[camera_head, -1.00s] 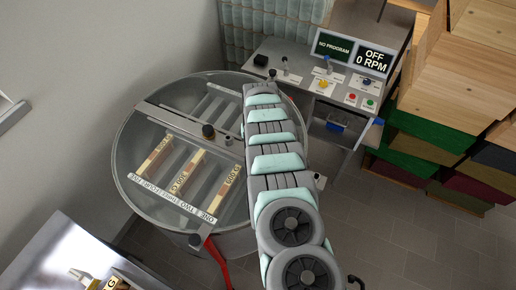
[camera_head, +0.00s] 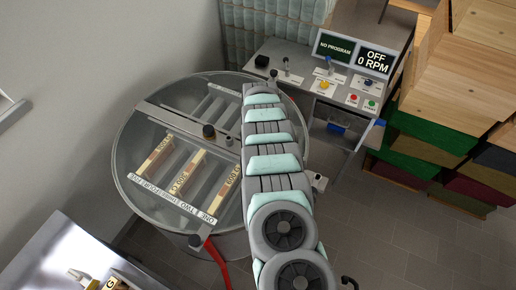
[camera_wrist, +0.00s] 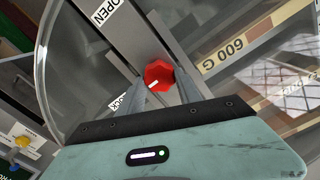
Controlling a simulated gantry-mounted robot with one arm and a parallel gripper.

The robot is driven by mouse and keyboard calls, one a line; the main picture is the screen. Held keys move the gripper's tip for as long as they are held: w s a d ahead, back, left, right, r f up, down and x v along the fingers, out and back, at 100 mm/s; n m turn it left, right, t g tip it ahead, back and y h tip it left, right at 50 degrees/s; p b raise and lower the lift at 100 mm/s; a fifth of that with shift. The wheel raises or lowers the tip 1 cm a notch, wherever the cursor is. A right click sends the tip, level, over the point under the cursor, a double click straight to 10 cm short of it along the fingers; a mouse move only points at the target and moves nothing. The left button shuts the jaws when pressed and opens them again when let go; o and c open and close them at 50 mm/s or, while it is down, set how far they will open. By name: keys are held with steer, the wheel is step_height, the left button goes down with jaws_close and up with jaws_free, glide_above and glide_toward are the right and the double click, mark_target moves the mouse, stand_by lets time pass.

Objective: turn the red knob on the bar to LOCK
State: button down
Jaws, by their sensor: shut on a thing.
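The red knob (camera_wrist: 160,72) sits on the grey bar (camera_wrist: 118,42) in the wrist view. My gripper (camera_wrist: 162,80) has one finger on each side of it and is shut on it. The knob's white mark points down and left, toward a partly covered label (camera_wrist: 117,103) whose visible letters fit LOCK. The OPEN label (camera_wrist: 106,12) lies at the upper left. In the head view the bar (camera_head: 165,113) crosses the round clear-lidded tank (camera_head: 122,150); my arm hides the knob and gripper there.
Labelled frames, one marked 600 G (camera_wrist: 225,56), lie under the clear lid beside the bar. A control desk (camera_head: 290,52) with a screen reading OFF 0 RPM (camera_head: 374,58) stands behind. Stacked wooden boxes (camera_head: 440,90) fill the right. A metal table (camera_head: 60,255) is at lower left.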

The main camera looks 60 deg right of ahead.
stand_by(0.4)
steer(key=c, duration=0.8)
jaws_free()
steer(key=shift+r, duration=0.1)
step_height(320, 180, up, 11)
steer(key=shift+f+b, duration=0.2)
steer(key=shift+b, duration=0.55)
steer(key=shift+w, duration=0.1)
